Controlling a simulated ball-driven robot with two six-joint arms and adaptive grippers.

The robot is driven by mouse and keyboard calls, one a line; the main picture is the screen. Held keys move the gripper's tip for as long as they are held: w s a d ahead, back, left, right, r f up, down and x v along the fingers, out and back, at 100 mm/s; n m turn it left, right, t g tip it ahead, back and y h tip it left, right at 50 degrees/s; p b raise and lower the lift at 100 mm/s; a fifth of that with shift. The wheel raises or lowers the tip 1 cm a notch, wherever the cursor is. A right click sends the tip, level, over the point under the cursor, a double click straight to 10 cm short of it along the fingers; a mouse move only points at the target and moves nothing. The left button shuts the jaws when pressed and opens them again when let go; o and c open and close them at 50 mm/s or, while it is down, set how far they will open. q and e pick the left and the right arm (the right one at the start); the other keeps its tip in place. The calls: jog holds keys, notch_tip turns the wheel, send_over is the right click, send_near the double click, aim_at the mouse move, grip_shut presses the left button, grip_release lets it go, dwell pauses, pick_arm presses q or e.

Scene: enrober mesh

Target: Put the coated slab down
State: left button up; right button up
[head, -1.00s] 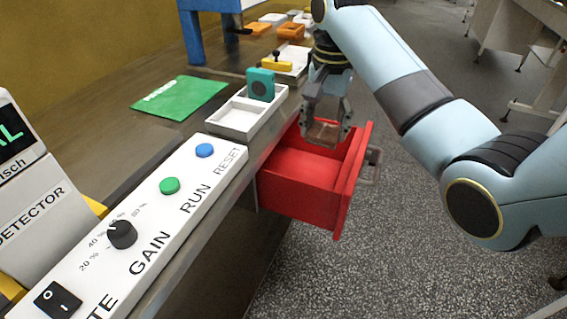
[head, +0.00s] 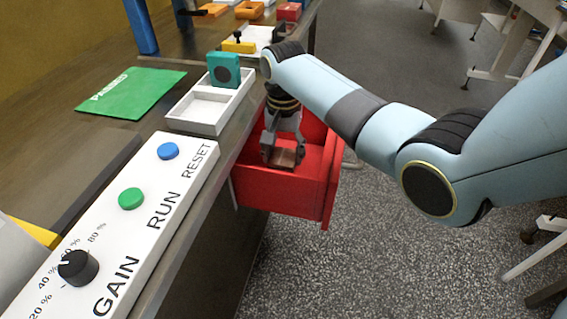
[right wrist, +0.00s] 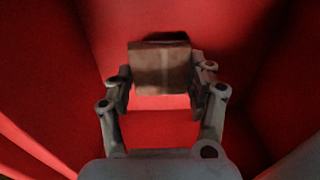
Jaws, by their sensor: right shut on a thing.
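The coated slab (head: 287,157) is a small brown block. My right gripper (head: 283,155) is shut on it, down inside the open red drawer (head: 275,190). In the right wrist view the slab (right wrist: 160,68) sits between the two fingertips (right wrist: 163,85), with red drawer walls around it. I cannot tell whether the slab touches the drawer floor. My left gripper is not in view.
A white control panel (head: 150,215) with blue and green buttons runs along the bench edge. A two-part white tray (head: 205,108) with a teal block (head: 223,70) and a green mat (head: 130,92) lie behind. Speckled floor lies right of the drawer.

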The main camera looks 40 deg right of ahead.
aim_at(284, 156)
notch_tip(284, 156, down, 3)
jog(key=shift+f+b, duration=0.1)
jog(key=shift+b, duration=0.25)
jog(key=o, duration=0.9)
jog(key=shift+f, duration=0.1)
pick_arm(q)
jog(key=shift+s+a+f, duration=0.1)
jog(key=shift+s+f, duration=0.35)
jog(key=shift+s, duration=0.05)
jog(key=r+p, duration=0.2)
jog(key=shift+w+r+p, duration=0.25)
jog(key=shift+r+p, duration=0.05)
jog(key=shift+p, duration=0.05)
pick_arm(e)
notch_tip(284, 156, up, 12)
jog(key=shift+r, duration=0.2)
